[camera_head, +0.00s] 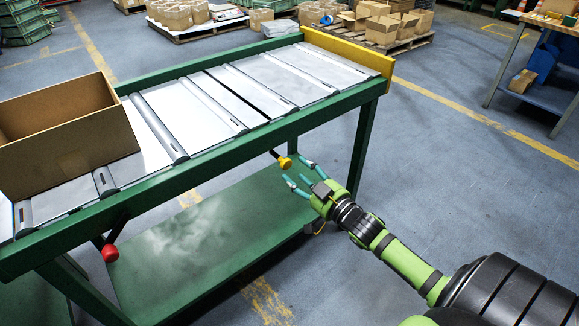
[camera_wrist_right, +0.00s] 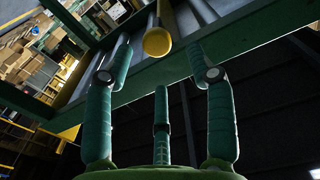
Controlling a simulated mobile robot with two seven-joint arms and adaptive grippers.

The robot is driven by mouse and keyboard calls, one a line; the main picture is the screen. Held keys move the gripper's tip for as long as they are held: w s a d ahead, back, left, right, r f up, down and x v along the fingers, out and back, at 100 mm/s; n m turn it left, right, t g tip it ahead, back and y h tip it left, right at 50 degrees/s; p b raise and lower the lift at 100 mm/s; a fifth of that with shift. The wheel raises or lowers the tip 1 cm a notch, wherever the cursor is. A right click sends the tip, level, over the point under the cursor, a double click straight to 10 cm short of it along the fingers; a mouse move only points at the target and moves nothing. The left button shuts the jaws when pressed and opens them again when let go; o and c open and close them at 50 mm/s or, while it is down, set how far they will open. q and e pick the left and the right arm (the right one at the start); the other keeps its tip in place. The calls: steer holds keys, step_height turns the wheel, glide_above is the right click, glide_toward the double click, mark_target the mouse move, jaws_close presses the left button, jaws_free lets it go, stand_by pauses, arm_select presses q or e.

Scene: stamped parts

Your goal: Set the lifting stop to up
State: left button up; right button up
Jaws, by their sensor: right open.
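A lever with a yellow knob (camera_head: 285,162) sticks out from under the near side rail of the green roller table (camera_head: 230,148). The yellow knob (camera_wrist_right: 157,42) shows large between the fingertips at the top of the right wrist view. My right gripper (camera_head: 298,171) is open and empty, its fingers pointing at the yellow knob from just to its right and below. I see no contact between them. A second lever with a red knob (camera_head: 110,253) hangs lower under the same rail, at the left. I cannot tell which lever is the lifting stop. My left gripper is out of view.
A cardboard box (camera_head: 65,150) stands on the left end of the roller table. A yellow end board (camera_head: 345,55) closes the far right end. A green lower shelf (camera_head: 200,245) lies below the levers.

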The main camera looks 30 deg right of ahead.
mark_target(288, 164)
steer(key=shift+w+a+f, duration=0.1)
steer(key=shift+w, duration=1.05)
steer(key=shift+w+a, duration=0.1)
steer(key=shift+w, duration=1.05)
